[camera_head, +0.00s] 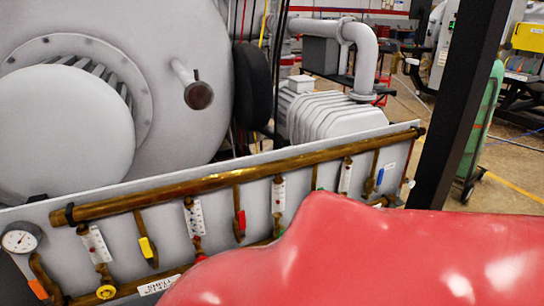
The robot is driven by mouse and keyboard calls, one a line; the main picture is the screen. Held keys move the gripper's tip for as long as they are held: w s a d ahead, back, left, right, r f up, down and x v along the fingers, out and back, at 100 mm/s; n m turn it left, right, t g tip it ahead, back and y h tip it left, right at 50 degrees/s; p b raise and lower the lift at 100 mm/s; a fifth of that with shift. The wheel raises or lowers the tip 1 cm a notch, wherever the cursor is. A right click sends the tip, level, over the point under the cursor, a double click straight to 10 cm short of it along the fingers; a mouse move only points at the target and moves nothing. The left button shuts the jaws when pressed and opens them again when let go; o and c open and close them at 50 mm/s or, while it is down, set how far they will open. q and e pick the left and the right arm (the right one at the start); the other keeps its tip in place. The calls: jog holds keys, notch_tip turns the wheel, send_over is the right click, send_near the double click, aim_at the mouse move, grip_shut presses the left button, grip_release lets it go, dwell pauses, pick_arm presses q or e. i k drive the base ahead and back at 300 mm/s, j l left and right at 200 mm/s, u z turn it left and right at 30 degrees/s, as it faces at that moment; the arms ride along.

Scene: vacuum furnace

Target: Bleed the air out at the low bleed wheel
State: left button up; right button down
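A grey manifold panel (130,228) carries a brass pipe (240,172) along its top. Below the pipe are several brass branches with coloured lever handles and white-scaled flow tubes. A small round yellow wheel (106,291) sits at the foot of the left flow tube (97,244). A red knob (200,257) sits under the second flow tube (195,217), partly hidden. I cannot tell which is the low bleed wheel. A label (158,285) on the panel is only partly legible. Neither of my grippers shows.
A round pressure gauge (20,237) is at the panel's left end. A large grey furnace vessel (170,45) stands behind. A dark post (461,100) and a green cylinder (482,125) stand at right. A smooth red shape hides the lower right, including the panel's lower part.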

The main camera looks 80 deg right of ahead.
aim_at(410, 185)
jog(key=z, duration=3.7)
jog(key=i+j+z, duration=0.1)
jog(key=i+z, duration=0.25)
jog(key=i+j+z, duration=0.2)
jog(key=z, duration=0.2)
jog(key=i+j+z, duration=0.35)
jog(key=k+l, duration=0.1)
